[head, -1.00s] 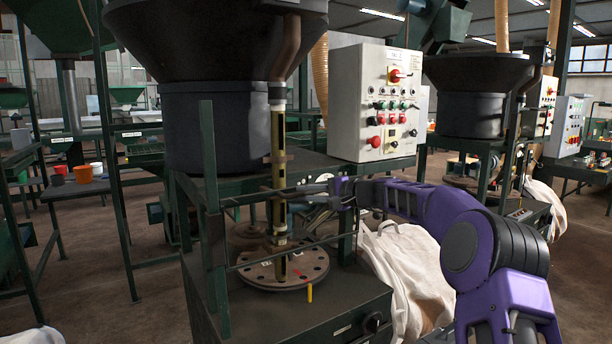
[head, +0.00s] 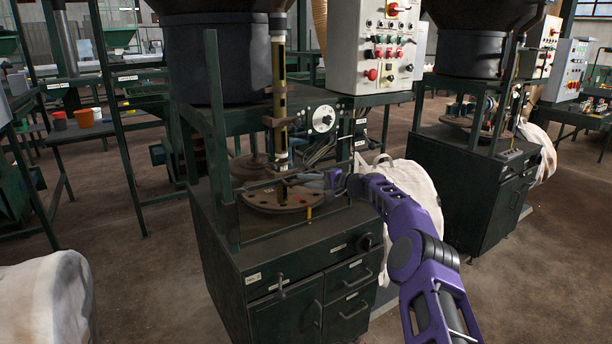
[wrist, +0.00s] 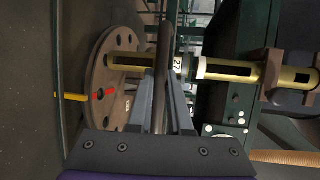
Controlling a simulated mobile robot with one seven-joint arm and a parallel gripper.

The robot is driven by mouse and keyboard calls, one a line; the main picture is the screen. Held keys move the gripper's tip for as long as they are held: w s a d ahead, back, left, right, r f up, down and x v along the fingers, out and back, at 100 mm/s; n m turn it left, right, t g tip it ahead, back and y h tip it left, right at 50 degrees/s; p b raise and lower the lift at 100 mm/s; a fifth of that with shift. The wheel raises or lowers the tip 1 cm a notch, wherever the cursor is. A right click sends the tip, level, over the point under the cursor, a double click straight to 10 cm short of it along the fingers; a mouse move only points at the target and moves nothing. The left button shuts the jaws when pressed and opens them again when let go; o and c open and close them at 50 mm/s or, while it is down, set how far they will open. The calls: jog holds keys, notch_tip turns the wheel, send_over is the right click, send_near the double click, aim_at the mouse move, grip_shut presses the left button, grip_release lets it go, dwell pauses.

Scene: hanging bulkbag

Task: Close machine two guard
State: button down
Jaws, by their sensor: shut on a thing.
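Machine two's guard (head: 268,184) shows as a thin dark frame with horizontal bars at the front of the green machine (head: 265,255), level with the round drilled disc (head: 300,198). My gripper (head: 328,181) reaches in from the right and is shut on a guard bar. In the wrist view, the fingers (wrist: 160,110) close around this dark bar (wrist: 163,60), which partly hides the brass tube (wrist: 130,59). The disc (wrist: 118,90) also shows there, with a yellow pin beside it.
A control box (head: 375,45) with red knobs stands above the machine. A dial (head: 322,119) sits behind the guard. White bags (head: 415,180) lie to the right, and another machine (head: 480,165) stands beyond. The floor in front is open.

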jog(key=shift+f, duration=0.4)
jog(key=c, duration=0.8)
grip_release()
jog(key=shift+c, duration=0.2)
jog(key=shift+r, duration=0.1)
jog(key=v, duration=1.7)
jog(key=shift+d, duration=0.2)
jog(key=shift+s+r, duration=0.1)
